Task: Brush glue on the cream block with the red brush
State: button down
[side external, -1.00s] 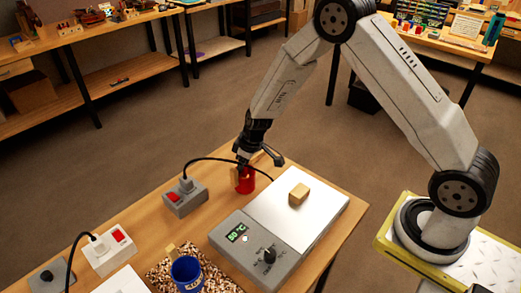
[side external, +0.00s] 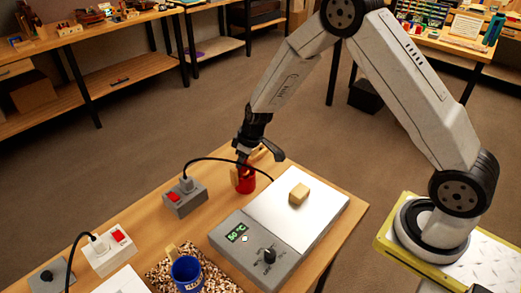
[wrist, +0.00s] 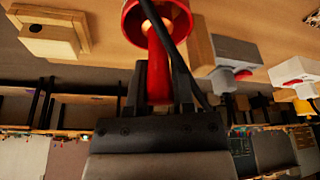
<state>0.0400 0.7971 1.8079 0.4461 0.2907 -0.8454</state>
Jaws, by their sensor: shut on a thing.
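The cream block (side external: 299,194) sits on the pale top of the heating plate in the side view. Left of it on the bench stands a red pot (side external: 245,183); its rim also shows at the top of the wrist view (wrist: 133,22). My gripper (side external: 250,158) is just above the pot, pointing down. In the wrist view, my gripper (wrist: 158,78) is shut on the red brush (wrist: 158,62), whose red handle runs into the pot. The brush's bristles are hidden in the pot.
The heating plate (side external: 232,255) shows 50 °C on its display. A black cable arches close to the gripper from a grey switch box (side external: 186,200). A blue mug (side external: 187,275) stands on a speckled mat, and a white switch box (side external: 108,250) is at the left.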

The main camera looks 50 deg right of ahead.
jog(key=shift+r, duration=2.6)
jog(key=s+r+m+h, duration=0.1)
jog(key=s+r+m, duration=0.3)
jog(key=s, duration=0.6)
jog(key=shift+s+r+m, duration=0.15)
jog(key=shift+m, duration=0.15)
jog(key=shift+d, duration=0.15)
jog(key=w+d, duration=1.4)
jog(key=w, duration=0.2)
jog(key=shift+w, duration=0.25)
jog(key=shift+d, duration=0.1)
